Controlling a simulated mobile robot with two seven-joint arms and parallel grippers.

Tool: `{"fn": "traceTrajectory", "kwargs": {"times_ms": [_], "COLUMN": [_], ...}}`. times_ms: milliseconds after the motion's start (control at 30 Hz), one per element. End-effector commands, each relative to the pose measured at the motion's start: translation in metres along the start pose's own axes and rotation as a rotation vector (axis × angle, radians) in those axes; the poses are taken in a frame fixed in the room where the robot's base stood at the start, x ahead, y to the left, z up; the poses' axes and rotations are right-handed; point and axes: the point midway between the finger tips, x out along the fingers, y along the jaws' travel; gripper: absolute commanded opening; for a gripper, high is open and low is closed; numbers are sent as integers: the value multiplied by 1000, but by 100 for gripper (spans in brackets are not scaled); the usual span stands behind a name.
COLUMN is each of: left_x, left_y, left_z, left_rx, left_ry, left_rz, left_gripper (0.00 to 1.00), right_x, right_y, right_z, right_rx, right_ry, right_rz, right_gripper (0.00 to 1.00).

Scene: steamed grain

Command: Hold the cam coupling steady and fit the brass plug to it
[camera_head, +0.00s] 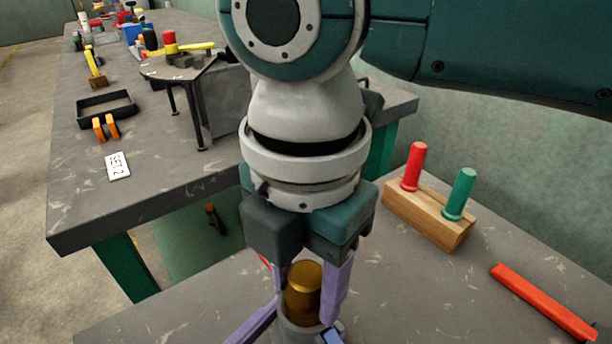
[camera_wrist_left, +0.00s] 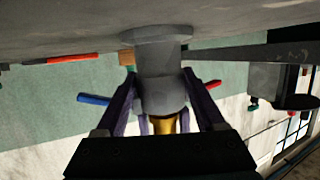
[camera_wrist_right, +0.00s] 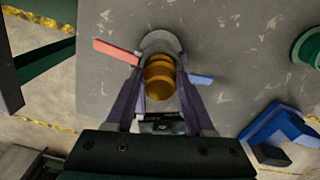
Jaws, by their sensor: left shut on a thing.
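The grey cam coupling (camera_wrist_left: 160,95) stands upright on the near bench; the left wrist view shows it upside down. It has a red lever (camera_wrist_right: 117,51) and a blue lever (camera_wrist_right: 201,79). My left gripper (camera_wrist_left: 159,80) is shut on the coupling's body. The brass plug (camera_head: 304,292) sits upright at the coupling's mouth, in line with it. How deep it sits is hidden. My right gripper (camera_wrist_right: 160,72) points down from above, with one finger on each side of the plug. I cannot tell whether the fingers touch it.
A wooden block (camera_head: 430,215) with a red peg (camera_head: 414,167) and a green peg (camera_head: 460,194) stands on the near bench. A red bar (camera_head: 543,302) lies to its right. A second bench (camera_head: 150,190) holds a black tray (camera_head: 106,108) and a round stand (camera_head: 178,68).

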Motion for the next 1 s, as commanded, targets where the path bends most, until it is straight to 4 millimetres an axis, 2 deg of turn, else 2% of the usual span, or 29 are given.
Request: {"fn": "traceTrajectory", "kwargs": {"times_ms": [33, 267, 567, 667, 1000], "left_x": [0, 0, 0, 0, 0], "left_y": [0, 0, 0, 0, 0], "left_z": [-2, -2, -2, -2, -1], "left_rx": [0, 0, 0, 0, 0], "left_ry": [4, 4, 4, 4, 4], "left_rz": [0, 0, 0, 0, 0], "left_gripper": [0, 0, 0, 0, 0], "right_x": [0, 0, -3, -14, -88], "right_y": [0, 0, 0, 0, 1], "right_z": [0, 0, 0, 0, 0], "right_rx": [0, 0, 0, -1, -1], "right_ry": [0, 0, 0, 0, -2], "right_rz": [1, 0, -1, 2, 3], "right_gripper": [60, 85, 85, 85, 85]}}
